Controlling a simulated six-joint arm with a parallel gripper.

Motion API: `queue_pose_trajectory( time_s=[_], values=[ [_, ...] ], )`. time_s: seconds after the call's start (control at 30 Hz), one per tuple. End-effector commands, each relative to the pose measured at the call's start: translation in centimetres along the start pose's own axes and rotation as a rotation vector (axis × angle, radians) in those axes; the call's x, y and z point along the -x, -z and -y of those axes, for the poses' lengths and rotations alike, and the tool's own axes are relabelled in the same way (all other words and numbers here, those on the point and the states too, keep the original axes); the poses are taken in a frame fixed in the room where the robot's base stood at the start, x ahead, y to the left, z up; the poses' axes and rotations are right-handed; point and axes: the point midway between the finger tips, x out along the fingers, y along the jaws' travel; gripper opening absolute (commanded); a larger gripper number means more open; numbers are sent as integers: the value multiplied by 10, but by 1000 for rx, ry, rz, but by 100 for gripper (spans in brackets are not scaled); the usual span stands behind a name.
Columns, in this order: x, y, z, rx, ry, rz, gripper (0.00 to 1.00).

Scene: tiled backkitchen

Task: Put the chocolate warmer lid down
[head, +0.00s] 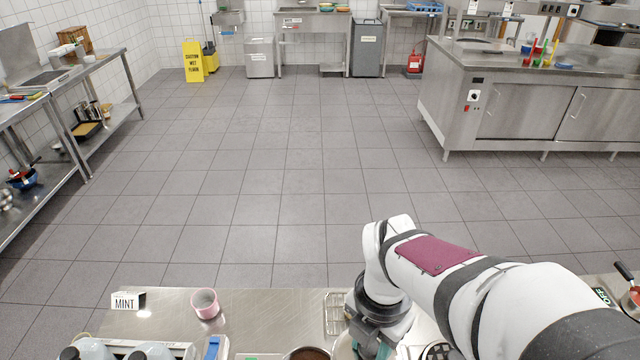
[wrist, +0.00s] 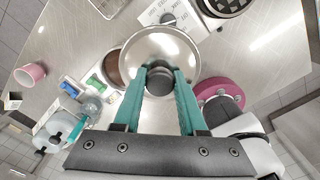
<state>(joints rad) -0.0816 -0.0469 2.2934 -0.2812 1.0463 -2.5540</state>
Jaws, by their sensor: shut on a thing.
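My gripper (wrist: 158,78) is shut on the dark knob (wrist: 159,84) of the chocolate warmer lid (wrist: 160,42), a round, shiny silver disc in the wrist view. The lid is beside a round vessel with a brown inside (wrist: 115,66) and overlaps its edge in that view. I cannot tell how high the lid is above the steel counter (wrist: 75,35). In the head view, my arm hides most of the lid. The brown-filled vessel (head: 306,354) shows at the bottom edge there.
A pink cup (head: 205,304) and a MINT sign (head: 125,301) stand at the counter's left. Bottles (head: 148,351) stand at the front left. A wire rack (head: 336,309) lies near my arm. A white card (wrist: 170,14) lies beyond the lid. Bare counter shows between cup and rack.

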Motion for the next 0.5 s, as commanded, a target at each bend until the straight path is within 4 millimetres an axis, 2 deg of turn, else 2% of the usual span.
queue_pose_trajectory(
  time_s=[0.13, 0.27, 0.37, 0.5],
  values=[
    [10, -14, 13, -11, -1, 0, 0],
    [11, -40, 7, -95, 1, -2, 0],
    [4, -78, -3, -226, 3, -3, 0],
    [-17, -143, -12, -451, 3, -3, 0]
  ],
)
